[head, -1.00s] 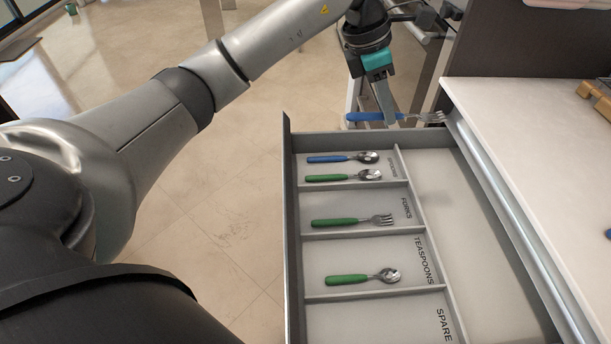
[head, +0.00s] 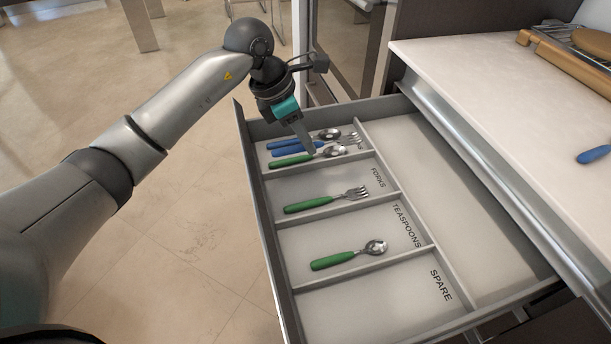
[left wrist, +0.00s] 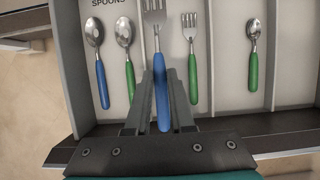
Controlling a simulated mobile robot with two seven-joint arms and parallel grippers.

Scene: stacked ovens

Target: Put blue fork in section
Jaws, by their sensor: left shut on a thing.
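My left gripper (head: 308,147) is shut on the handle of the blue fork (head: 350,139). In the head view the fork overlaps the spoons section at the back of the drawer. In the left wrist view the blue fork (left wrist: 161,100) lies between my fingers (left wrist: 161,88), near the divider, with the green fork (left wrist: 190,65) to its right and the spoons to its left. The forks section (head: 330,180) holds the green fork (head: 325,201). Whether the blue fork touches anything below is unclear. My right gripper is not in view.
A blue spoon (head: 330,134) and a green spoon (head: 290,161) lie in the back section. A green teaspoon (head: 345,256) lies in the teaspoons section. The spare section (head: 360,305) is empty. The drawer's wide right compartment (head: 440,190) is clear. The counter (head: 480,80) stands at right.

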